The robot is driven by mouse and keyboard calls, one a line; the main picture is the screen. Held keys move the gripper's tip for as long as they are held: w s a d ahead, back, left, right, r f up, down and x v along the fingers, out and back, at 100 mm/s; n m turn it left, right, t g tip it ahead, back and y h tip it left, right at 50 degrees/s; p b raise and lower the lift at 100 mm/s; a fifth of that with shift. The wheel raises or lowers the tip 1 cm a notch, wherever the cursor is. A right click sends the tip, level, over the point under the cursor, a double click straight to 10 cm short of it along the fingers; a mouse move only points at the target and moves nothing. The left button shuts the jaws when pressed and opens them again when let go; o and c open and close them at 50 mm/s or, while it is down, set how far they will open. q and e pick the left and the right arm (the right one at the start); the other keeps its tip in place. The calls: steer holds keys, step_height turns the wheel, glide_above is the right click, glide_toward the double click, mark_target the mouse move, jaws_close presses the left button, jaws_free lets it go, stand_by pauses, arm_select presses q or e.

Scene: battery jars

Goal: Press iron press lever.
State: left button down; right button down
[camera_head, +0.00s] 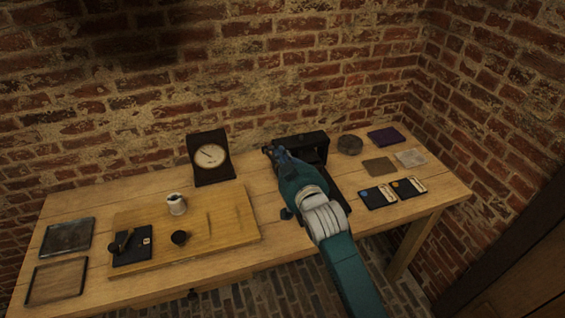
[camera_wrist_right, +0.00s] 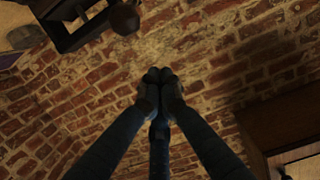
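The iron press (camera_head: 313,143) is a dark frame at the back of the table, right of centre. My right arm and gripper cover much of it in the head view. In the wrist view its dark frame (camera_wrist_right: 68,32) shows at the upper left, with a round dark knob (camera_wrist_right: 124,18), seemingly the lever's end. My right gripper (camera_head: 272,150) is beside the press's left side. In the wrist view the right gripper's fingertips (camera_wrist_right: 158,76) meet with nothing visible between them, apart from the knob in the picture. My left gripper is not in view.
A dial gauge (camera_head: 210,157) stands left of the gripper. A wooden board (camera_head: 222,222) bears a small white jar (camera_head: 176,204) and dark pieces. Two trays (camera_head: 67,236) (camera_head: 56,281) lie at left. Dark cards (camera_head: 377,196), flat squares and a round dish (camera_head: 350,145) lie right. Brick walls close behind.

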steer(key=shift+s+f+p, duration=0.1)
steer(key=shift+f+p, duration=0.2)
steer(key=shift+f, duration=1.55)
step_height(320, 180, down, 14)
steer(key=s+d+t+y+b, duration=0.1)
steer(key=t+b, duration=0.3)
steer(key=b, duration=1.5)
steer(key=shift+s+f, duration=0.2)
steer(key=shift+s, duration=0.55)
